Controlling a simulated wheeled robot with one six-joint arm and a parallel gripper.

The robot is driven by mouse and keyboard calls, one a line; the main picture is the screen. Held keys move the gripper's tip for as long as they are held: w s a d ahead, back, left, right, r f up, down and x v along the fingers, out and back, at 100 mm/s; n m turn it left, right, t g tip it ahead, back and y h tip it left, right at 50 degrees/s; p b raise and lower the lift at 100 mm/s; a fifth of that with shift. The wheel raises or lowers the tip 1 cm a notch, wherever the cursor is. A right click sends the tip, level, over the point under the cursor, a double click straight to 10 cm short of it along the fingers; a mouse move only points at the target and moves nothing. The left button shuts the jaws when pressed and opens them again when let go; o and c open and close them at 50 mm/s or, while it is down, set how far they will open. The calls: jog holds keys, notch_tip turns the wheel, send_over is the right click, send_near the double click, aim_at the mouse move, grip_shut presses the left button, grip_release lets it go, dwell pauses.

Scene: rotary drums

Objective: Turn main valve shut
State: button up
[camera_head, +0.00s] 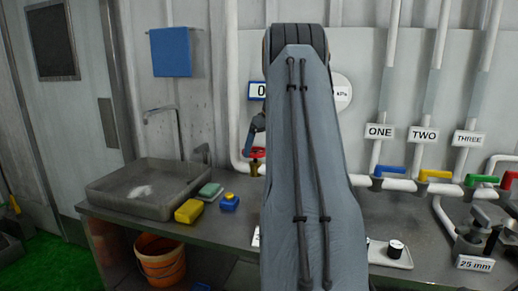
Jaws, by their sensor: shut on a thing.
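A red handwheel (259,152) on a brass-coloured valve body sits on the white pipe at the back wall, just left of my arm. I take it for the main valve; its right part is hidden behind my arm. My gripper (250,145) shows only in part at the arm's left edge, as a dark, narrow shape reaching down to the wheel's left rim. It is shut on the wheel's rim. Most of the gripper and wrist is hidden. The wheel's turn position cannot be told.
My large grey arm link fills the middle. Blue (391,169), yellow (436,174) and green (482,179) valve handles line the pipe to the right. A sink (150,190), sponges (189,211) and a blue-and-yellow item (229,202) stand on the bench left. An orange bucket (161,262) sits below.

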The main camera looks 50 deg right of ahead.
jog(key=m+h, duration=0.1)
jog(key=m, duration=0.1)
jog(key=a+m+h, duration=0.1)
jog(key=m, duration=0.2)
jog(key=shift+w, duration=0.15)
jog(key=shift+w+a+r+m+g+h+b, duration=0.15)
jog(key=shift+m+g+h, duration=0.1)
jog(key=shift+m, duration=0.5)
jog(key=shift+f+m+g+h+b, duration=0.1)
jog(key=shift+m+g+h+b, duration=0.1)
jog(key=shift+m, duration=0.5)
jog(key=shift+w+a+r+m+g+h+b, duration=0.15)
jog(key=shift+m+g+h, duration=0.1)
jog(key=shift+m, duration=0.5)
jog(key=shift+s+f, duration=0.1)
jog(key=o, duration=0.8)
jog(key=shift+o, duration=0.2)
jog(key=b+v, duration=0.1)
jog(key=v, duration=0.6)
jog(key=shift+s+a+r+b, duration=0.1)
jog(key=shift+r+b, duration=0.25)
jog(key=shift+b, duration=0.05)
